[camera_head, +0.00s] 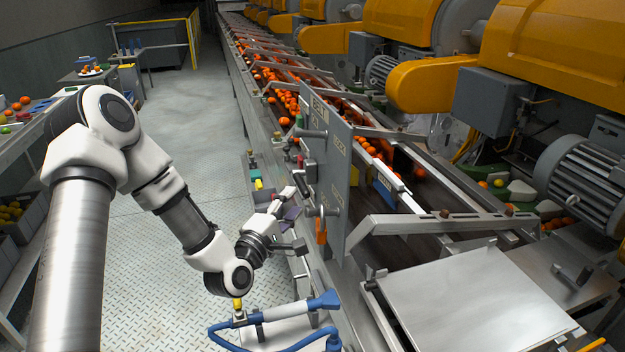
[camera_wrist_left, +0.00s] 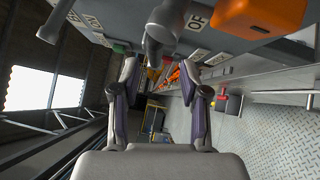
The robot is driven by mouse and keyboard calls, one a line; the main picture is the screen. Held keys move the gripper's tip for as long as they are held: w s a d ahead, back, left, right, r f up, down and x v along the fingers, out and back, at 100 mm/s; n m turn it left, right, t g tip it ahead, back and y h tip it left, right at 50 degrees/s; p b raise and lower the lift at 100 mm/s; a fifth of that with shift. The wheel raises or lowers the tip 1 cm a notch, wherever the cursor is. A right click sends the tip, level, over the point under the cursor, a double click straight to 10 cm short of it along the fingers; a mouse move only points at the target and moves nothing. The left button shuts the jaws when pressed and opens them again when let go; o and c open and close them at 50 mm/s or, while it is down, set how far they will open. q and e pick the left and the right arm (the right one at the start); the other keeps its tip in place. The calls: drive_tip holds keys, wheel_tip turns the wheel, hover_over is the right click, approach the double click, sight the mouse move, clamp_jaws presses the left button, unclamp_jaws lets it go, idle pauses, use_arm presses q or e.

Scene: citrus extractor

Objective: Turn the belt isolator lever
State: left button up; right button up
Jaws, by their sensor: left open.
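A steel control panel (camera_head: 336,165) with labels stands beside the belt. An orange handle (camera_head: 321,232) hangs low on its near edge, below a grey round-ended rod. In the left wrist view an orange block (camera_wrist_left: 258,16) is close at the top right, beside an OFF label (camera_wrist_left: 198,18) and a grey rod with a rounded end (camera_wrist_left: 166,22). I cannot tell for certain which of these parts is the lever. My left gripper (camera_head: 292,214) is open and empty, just left of the panel. Its fingers (camera_wrist_left: 160,95) show spread in the wrist view, apart from the orange block. My right gripper is out of view.
A blue-handled tool with a blue hose (camera_head: 290,310) is below my left wrist. A conveyor with oranges (camera_head: 375,150) runs behind the panel. A flat steel cover (camera_head: 475,300) is at the right front. The walkway floor (camera_head: 190,120) is clear.

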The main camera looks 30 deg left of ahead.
sight(302, 185)
use_arm(q)
drive_tip(key=w, duration=0.2)
drive_tip(key=w+p, duration=0.1)
drive_tip(key=w, duration=0.3)
drive_tip(key=shift+w+a+r+p, duration=0.1)
drive_tip(key=shift+a+r+p, duration=0.1)
drive_tip(key=shift+r+p, duration=0.2)
drive_tip(key=shift+s+r, duration=0.15)
drive_tip(key=shift+s, duration=0.05)
drive_tip(key=shift+s+d+r, duration=0.1)
drive_tip(key=shift+s+r, duration=0.05)
drive_tip(key=shift+s, duration=0.05)
drive_tip(key=shift+c, duration=0.9)
clamp_jaws()
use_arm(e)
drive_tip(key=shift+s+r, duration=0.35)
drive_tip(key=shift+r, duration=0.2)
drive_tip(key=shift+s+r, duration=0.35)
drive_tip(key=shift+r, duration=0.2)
